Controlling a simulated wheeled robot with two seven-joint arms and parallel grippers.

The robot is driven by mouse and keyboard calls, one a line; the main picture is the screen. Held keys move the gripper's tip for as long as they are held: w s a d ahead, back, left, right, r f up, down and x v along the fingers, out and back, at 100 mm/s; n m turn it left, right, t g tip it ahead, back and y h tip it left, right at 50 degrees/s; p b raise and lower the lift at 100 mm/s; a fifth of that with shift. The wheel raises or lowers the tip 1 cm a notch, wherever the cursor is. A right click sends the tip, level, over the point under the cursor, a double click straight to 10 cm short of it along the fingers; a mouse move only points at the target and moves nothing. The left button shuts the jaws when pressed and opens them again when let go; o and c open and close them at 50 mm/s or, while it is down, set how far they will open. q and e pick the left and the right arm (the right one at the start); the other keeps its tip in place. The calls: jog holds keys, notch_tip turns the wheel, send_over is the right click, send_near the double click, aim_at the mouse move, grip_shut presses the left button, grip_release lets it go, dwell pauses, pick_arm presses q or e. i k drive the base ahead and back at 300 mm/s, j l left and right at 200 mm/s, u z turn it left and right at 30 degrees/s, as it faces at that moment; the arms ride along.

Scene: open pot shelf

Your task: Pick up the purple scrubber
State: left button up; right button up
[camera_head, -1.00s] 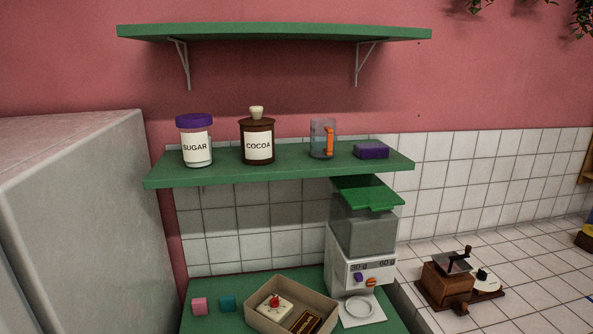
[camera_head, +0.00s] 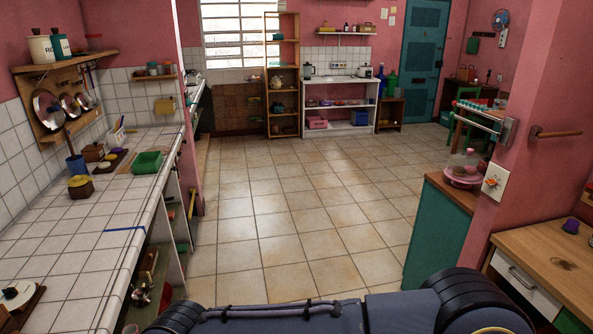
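The purple scrubber that lay on the green wall shelf a second ago does not show in the current head view. A small dark purple object (camera_head: 571,226) stands on the wooden counter at the far right, but it is too small for me to tell what it is. Neither gripper is in view. Only dark parts of my own body show along the bottom edge.
A white tiled counter (camera_head: 75,225) runs along the left, with a green tub (camera_head: 147,162) on it. A teal cabinet (camera_head: 437,235) and wooden counter (camera_head: 550,255) flank the right. The tiled floor (camera_head: 290,210) between is clear. An open wooden shelf (camera_head: 283,75) stands far back.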

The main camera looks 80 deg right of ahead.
aim_at(571, 226)
jog(key=z, duration=4.9)
jog(key=i+j+z, duration=0.9)
jog(key=i+j, duration=0.3)
jog(key=i+j+z, duration=0.1)
jog(key=i+j, duration=0.2)
jog(key=j, duration=0.25)
jog(key=i+j, duration=0.6)
jog(key=j, duration=0.25)
jog(key=z, duration=0.05)
